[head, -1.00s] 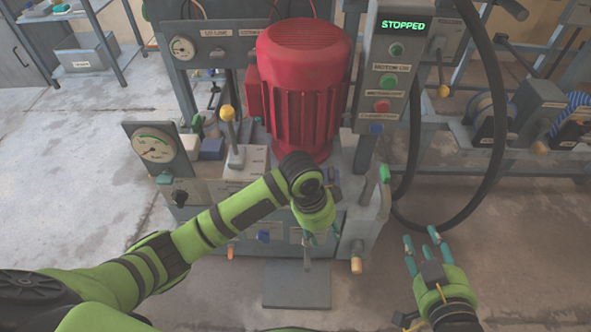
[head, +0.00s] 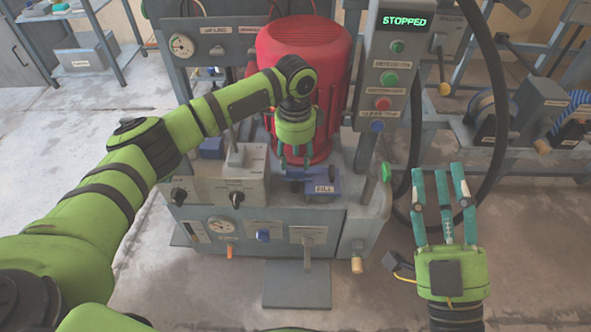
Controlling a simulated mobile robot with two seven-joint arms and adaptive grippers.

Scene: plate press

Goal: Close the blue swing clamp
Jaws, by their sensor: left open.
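A blue piece with a small label (head: 322,185), apparently the blue swing clamp, sits on the machine's deck in front of the red motor (head: 320,50). Its back left part is partly hidden by my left gripper (head: 295,158). That gripper points down just above the blue piece, with its teal fingers apart; I cannot tell whether they touch it. Whether the clamp is swung open or shut is not clear. My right gripper (head: 442,180) is to the right of the machine, fingers up and spread, empty.
A control post (head: 388,70) reading STOPPED stands right of the motor. A green-tipped lever (head: 386,172) rises at the deck's right edge. A grey lever box (head: 240,175) is left of the clamp. A black hose (head: 497,100) loops at the right.

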